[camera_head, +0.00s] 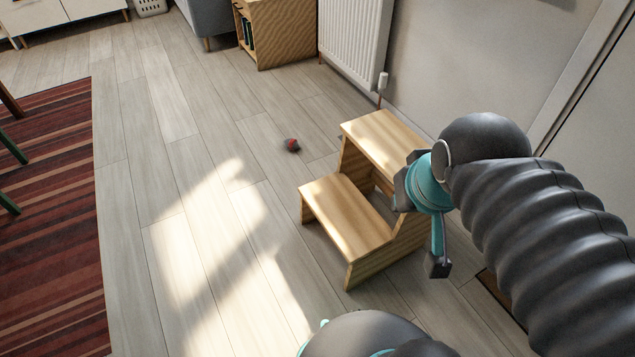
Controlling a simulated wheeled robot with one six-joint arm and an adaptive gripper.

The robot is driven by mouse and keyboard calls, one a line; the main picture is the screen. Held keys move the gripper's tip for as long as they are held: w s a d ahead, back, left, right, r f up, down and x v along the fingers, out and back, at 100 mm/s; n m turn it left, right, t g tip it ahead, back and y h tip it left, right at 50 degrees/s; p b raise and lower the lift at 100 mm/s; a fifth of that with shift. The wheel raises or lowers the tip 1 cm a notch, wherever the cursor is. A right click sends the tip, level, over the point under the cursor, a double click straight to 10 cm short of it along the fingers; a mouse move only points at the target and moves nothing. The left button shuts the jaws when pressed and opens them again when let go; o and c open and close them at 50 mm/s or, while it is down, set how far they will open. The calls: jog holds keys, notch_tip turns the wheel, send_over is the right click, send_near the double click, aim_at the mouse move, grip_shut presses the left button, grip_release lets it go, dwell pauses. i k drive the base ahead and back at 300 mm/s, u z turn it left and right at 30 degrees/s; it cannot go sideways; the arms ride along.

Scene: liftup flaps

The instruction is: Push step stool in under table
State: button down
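The wooden step stool (345,217) stands upright on the floor right of centre, with a lower step facing left and a higher step behind it. My gripper (420,225) is at the right side of the stool, its dark and teal parts overlapping the stool's right side in the picture. One finger points down with a dark tip; the other is not clearly seen. I cannot tell whether it touches the stool or is open. Only dark green and brown legs (12,146) show at the left edge, possibly of a table or chair; no tabletop is in view.
A striped red rug (55,230) lies at the left. A small dark red object (292,145) is on the floor behind the stool. A radiator (355,35) and wall are at the back right, beside a wooden cabinet (280,35). The floor between rug and stool is clear.

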aim_at(372, 142)
jog(key=u, duration=1.75)
jog(key=i, duration=2.6)
jog(key=z, duration=2.9)
